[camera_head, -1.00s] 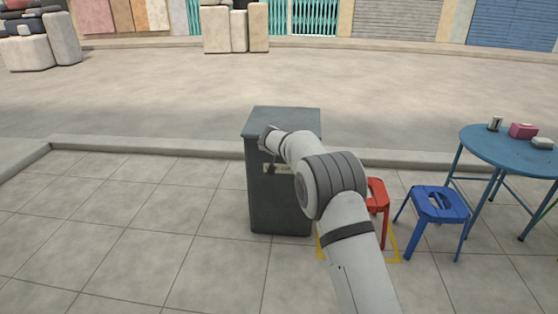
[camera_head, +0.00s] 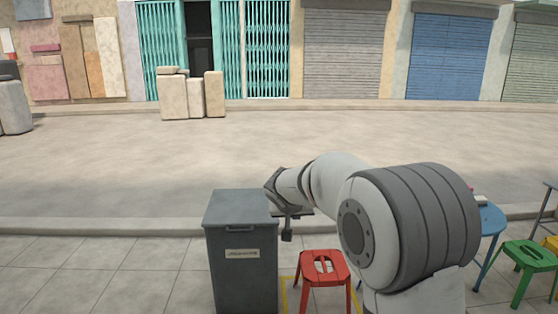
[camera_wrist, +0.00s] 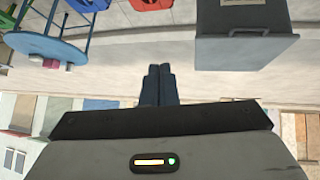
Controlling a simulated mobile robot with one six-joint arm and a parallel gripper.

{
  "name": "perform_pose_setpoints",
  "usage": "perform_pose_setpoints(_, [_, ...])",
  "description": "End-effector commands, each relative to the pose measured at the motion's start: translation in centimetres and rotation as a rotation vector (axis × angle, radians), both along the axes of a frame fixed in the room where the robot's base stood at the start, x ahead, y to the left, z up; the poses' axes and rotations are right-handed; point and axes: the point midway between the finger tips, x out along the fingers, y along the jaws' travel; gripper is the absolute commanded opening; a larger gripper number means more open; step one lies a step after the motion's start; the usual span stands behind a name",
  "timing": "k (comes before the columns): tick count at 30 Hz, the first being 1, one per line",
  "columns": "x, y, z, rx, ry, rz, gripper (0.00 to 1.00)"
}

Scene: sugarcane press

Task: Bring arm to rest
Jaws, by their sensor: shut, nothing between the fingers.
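My arm reaches forward in the head view, with its rounded elbow large at the lower right. My gripper (camera_head: 287,236) is at the arm's far end, just right of the grey bin and pointing down. In the wrist view my gripper (camera_wrist: 158,70) shows its two dark fingers close together with nothing between them. That view appears upside down.
A grey lidded bin (camera_head: 241,262) stands close to my gripper on the left. A red stool (camera_head: 323,268) stands below the arm. A blue table (camera_head: 490,222) and a green stool (camera_head: 527,258) are at right. The pavement at left is clear.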

Motion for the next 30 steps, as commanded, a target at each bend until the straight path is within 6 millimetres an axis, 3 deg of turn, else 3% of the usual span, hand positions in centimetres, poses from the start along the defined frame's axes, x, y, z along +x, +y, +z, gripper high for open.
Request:
perform_pose_setpoints(1, [-2.2,-1.8,4.0,-0.004,0.029,-0.016,0.00])
perform_pose_setpoints(3, [-5.3,-3.8,6.5,-0.008,0.076,-0.026,0.00])
perform_pose_setpoints(9, [-14.6,-8.2,12.7,0.004,0.212,-0.039,0.00])
perform_pose_setpoints(15, [-24.3,-10.7,17.6,0.045,0.344,-0.019,0.00])
perform_pose_setpoints(22, [-33.8,-11.1,20.7,0.118,0.457,0.033,0.00])
perform_pose_setpoints(27, [-37.2,-10.9,21.2,0.154,0.494,0.062,0.00])
perform_pose_setpoints(30, [-37.8,-10.8,21.0,0.161,0.501,0.069,0.00])
